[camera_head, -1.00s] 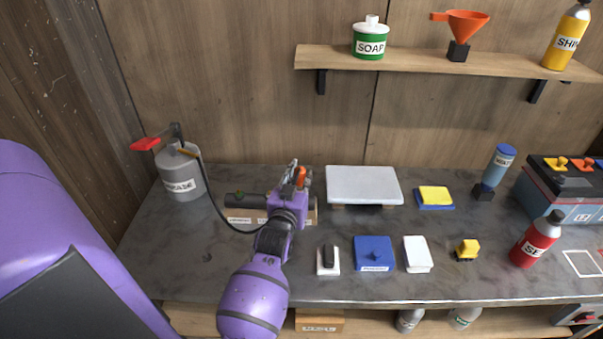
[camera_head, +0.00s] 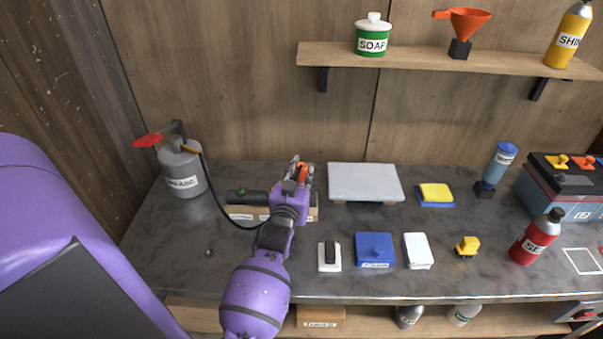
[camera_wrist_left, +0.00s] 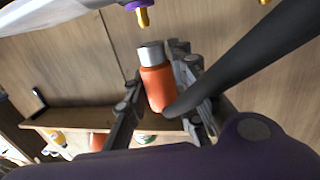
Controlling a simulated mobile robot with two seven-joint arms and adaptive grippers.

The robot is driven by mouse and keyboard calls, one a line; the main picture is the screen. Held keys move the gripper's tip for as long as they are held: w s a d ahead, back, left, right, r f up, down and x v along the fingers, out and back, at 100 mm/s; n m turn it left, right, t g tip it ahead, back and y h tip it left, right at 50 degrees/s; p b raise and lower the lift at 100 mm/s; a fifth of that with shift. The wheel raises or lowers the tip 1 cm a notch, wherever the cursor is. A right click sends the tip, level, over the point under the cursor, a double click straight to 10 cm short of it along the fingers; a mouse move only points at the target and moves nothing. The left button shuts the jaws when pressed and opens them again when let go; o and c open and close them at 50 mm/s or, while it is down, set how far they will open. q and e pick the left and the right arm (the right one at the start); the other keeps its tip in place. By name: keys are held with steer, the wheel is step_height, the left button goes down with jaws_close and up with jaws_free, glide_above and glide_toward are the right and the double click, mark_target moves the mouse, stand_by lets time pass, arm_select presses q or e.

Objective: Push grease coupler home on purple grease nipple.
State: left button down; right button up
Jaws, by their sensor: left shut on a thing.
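My left gripper (camera_head: 300,170) is shut on the orange grease coupler (camera_wrist_left: 158,87), which has a silver tip; the black hose runs from it. In the left wrist view the coupler sits between the two dark fingers (camera_wrist_left: 160,105). The purple grease nipple (camera_wrist_left: 141,13), a purple collar with a brass tip, is at the top edge of that view, partly cut off. The coupler's silver tip appears just below it, with a visible gap between them. In the head view the coupler (camera_head: 303,173) shows as a small orange patch; the nipple cannot be made out there. My right gripper is not in view.
A grey grease canister (camera_head: 184,182) with a red lever (camera_head: 148,140) stands at the bench's left. A dark cylinder (camera_head: 245,195) lies beside the gripper. A pale raised slab (camera_head: 364,182) is close on its right. Another brass tip (camera_wrist_left: 263,2) shows at the wrist view's top right.

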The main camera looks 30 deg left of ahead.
mark_target(301, 184)
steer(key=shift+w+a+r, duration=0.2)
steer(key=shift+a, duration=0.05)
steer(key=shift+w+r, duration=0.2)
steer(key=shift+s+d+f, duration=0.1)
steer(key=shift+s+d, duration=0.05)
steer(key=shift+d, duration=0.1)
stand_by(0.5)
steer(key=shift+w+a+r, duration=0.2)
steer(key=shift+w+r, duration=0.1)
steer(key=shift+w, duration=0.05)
arm_select(q)
steer(key=shift+f, duration=0.25)
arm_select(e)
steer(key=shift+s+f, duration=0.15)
arm_select(q)
steer(key=shift+f, duration=0.95)
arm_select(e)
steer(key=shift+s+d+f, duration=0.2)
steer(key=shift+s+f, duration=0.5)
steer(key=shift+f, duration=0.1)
arm_select(q)
steer(key=shift+f+b, duration=0.35)
steer(key=shift+f, duration=0.05)
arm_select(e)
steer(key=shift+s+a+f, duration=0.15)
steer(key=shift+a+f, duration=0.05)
